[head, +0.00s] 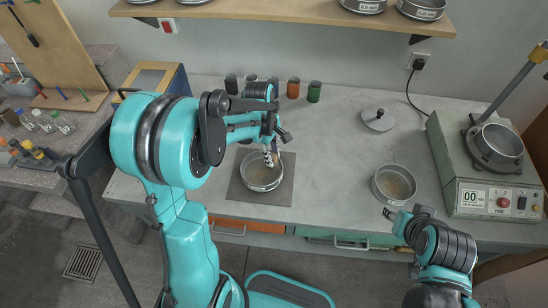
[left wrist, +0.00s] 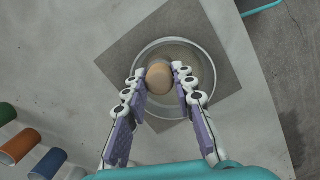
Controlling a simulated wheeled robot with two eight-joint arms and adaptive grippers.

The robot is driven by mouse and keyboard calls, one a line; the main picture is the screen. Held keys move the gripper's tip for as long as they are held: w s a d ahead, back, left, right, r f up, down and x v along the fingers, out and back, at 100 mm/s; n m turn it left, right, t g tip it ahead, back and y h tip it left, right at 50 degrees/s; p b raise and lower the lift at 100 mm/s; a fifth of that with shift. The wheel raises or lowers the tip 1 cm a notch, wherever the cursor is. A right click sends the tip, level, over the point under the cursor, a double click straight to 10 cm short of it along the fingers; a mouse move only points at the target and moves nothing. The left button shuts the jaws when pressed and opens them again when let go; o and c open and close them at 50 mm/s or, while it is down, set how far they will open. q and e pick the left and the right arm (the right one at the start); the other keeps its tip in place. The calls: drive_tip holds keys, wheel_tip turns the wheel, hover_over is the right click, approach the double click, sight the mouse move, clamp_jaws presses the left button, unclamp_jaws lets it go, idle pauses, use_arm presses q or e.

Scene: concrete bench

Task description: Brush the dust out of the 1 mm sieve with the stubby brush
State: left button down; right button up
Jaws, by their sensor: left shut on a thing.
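My left gripper (head: 271,158) is shut on the stubby brush, whose round tan handle end (left wrist: 159,79) shows between the fingers in the left wrist view. It holds the brush over a round metal sieve (head: 262,184) on a grey square mat. The sieve rim also shows in the left wrist view (left wrist: 212,62). The bristles are hidden, so I cannot tell whether they touch the mesh. A second sieve (head: 394,185) with tan dust in it stands to the right. No size label is readable on either. My right gripper (head: 393,214) is just below that second sieve; its jaws are unclear.
The grey mat (head: 280,198) lies near the bench's front edge. Several coloured jars (head: 293,88) line the back. A metal lid (head: 379,119) lies behind the second sieve. A sieve shaker (head: 485,200) stands at right. The bench between the two sieves is clear.

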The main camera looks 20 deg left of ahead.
use_arm(q)
drive_tip(key=shift+r+p, duration=0.4)
drive_tip(key=shift+r, duration=0.6)
drive_tip(key=shift+w, duration=0.1)
